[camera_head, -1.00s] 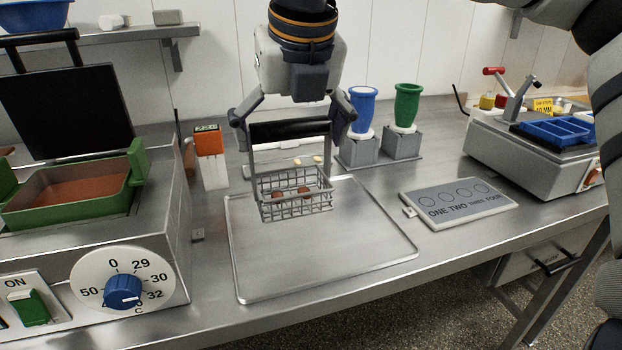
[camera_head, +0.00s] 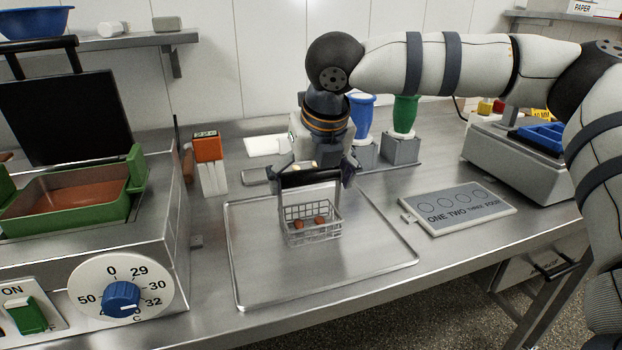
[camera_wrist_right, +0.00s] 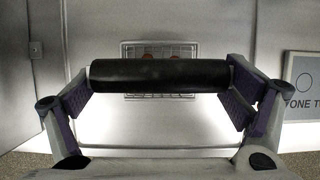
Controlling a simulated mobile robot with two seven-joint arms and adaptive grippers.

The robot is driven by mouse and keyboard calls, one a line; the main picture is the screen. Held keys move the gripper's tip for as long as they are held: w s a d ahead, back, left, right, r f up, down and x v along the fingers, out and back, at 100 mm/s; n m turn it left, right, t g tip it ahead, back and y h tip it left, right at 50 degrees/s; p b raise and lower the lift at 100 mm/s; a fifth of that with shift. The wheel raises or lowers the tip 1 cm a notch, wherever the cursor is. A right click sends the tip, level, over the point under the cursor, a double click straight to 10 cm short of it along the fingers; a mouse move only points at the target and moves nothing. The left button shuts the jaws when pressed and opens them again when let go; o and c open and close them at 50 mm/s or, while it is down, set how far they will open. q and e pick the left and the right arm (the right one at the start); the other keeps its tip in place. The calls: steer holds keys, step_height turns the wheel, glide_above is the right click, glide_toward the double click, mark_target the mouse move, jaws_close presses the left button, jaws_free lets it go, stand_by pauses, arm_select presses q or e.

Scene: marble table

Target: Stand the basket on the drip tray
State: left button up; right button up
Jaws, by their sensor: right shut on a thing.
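The wire basket (camera_head: 312,234) hangs upright from its black handle (camera_head: 310,178), with several small brown pieces inside. My right gripper (camera_head: 311,172) is shut on this handle from above. In the right wrist view the handle (camera_wrist_right: 160,75) spans between the two fingers, and the basket (camera_wrist_right: 130,50) shows below it. The drip tray (camera_head: 262,285) is a flat metal sheet with a low raised rim. The basket is over its middle and back part; I cannot tell whether its bottom touches the tray. My left gripper is not in view.
A heated bath (camera_head: 80,195) with a temperature dial (camera_head: 121,290) stands left. An orange-topped bottle (camera_head: 209,165) is behind the tray. A numbered plate (camera_head: 458,207) lies right; blue and green cups (camera_head: 404,115) stand behind. The tray's front is clear.

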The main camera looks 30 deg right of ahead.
steer(key=o, duration=1.5)
steer(key=v, duration=1.2)
